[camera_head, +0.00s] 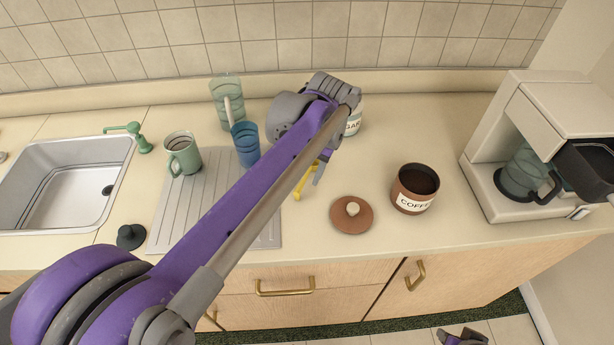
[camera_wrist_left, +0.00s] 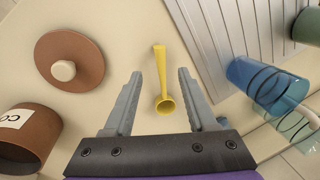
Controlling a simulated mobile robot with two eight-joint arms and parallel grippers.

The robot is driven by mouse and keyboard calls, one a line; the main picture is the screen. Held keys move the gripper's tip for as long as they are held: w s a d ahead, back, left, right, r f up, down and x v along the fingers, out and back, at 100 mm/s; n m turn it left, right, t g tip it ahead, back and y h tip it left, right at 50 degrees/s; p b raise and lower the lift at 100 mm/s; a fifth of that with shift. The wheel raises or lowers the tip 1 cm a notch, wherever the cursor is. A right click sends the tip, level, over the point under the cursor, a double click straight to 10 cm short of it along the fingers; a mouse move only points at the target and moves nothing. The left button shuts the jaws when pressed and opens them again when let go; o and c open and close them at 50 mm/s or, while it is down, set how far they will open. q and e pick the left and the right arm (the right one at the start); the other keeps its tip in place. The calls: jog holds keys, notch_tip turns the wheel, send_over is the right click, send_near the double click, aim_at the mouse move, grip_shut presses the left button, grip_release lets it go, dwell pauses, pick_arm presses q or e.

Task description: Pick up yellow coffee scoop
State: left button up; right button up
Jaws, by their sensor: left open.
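The yellow coffee scoop (camera_head: 304,184) lies on the counter, partly hidden behind my left arm in the head view. In the left wrist view the scoop (camera_wrist_left: 160,62) shows whole, its round bowl toward the gripper's base and its handle pointing away. My left gripper (camera_head: 322,169) points down at the scoop, mostly hidden by its own arm. In the wrist view the left gripper (camera_wrist_left: 159,73) is open, with a finger on each side of the scoop and gaps on both sides. A small part of my right gripper (camera_head: 465,338) shows at the bottom edge; its jaws are unclear.
The brown lid (camera_head: 345,219) and open coffee canister (camera_head: 415,189) stand right of the scoop. The blue cup (camera_head: 246,144), green mug (camera_head: 182,154), green pitcher (camera_head: 222,92) and sugar jar (camera_head: 355,118) stand nearby. The coffee maker (camera_head: 488,185) is at right, the sink (camera_head: 62,185) at left.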

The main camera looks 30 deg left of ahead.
aim_at(301, 186)
pick_arm(q)
jog(key=f, duration=0.2)
jog(key=a+f, duration=0.1)
jog(key=f, duration=0.2)
jog(key=shift+s+a+f, duration=0.1)
jog(key=shift+s, duration=0.05)
grip_shut()
